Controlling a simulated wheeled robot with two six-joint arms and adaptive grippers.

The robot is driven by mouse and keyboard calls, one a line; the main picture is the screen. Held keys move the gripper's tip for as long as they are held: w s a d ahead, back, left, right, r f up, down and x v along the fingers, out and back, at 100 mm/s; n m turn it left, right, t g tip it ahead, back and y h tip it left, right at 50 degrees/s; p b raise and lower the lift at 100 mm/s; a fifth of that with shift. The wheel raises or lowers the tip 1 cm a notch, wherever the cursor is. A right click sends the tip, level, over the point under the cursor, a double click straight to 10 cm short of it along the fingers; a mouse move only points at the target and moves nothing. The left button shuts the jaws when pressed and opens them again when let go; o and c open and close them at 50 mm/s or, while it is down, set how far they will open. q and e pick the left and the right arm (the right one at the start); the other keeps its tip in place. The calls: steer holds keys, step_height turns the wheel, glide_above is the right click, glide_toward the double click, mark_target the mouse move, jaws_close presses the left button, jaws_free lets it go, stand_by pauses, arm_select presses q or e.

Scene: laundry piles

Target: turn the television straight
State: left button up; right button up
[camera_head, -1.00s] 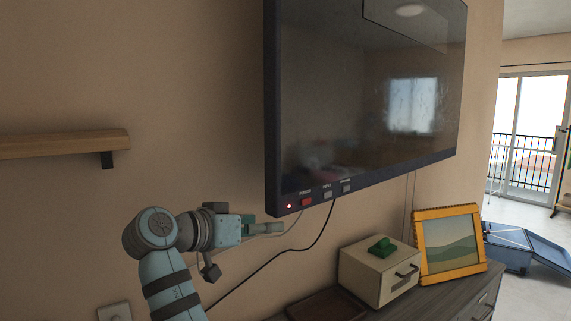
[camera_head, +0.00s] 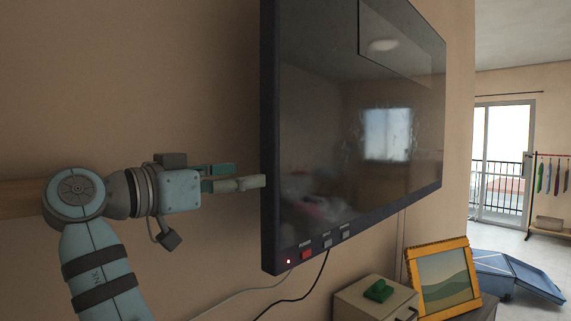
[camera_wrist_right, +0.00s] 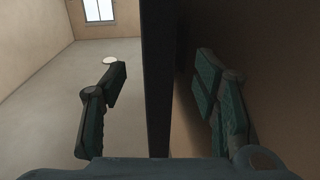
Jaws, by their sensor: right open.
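The television (camera_head: 350,130) is a large dark flat screen on the wall, seen at a slant. Its near left edge stands out from the wall and its far right side recedes. A red button (camera_head: 306,254) and other small controls line its lower left edge. My right gripper (camera_head: 252,178) is open at the left edge, about mid-height or a little lower. In the right wrist view the television's dark edge (camera_wrist_right: 156,60) stands upright between the two spread fingers (camera_wrist_right: 162,74), with a gap on each side. My left gripper is not in view.
Cables hang below the television. A cream box (camera_head: 362,302) with a green object (camera_head: 378,291) and a yellow-framed picture (camera_head: 442,279) stand below. A wooden shelf (camera_head: 22,196) is behind my right arm. A blue object (camera_head: 515,277) lies on the floor at right.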

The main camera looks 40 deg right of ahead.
mark_target(289, 171)
steer(key=d, duration=0.4)
steer(key=w+d, duration=0.1)
steer(key=d, duration=0.7)
steer(key=shift+w+d, duration=0.2)
steer(key=shift+d, duration=0.05)
steer(key=shift+c, duration=0.2)
jaws_close()
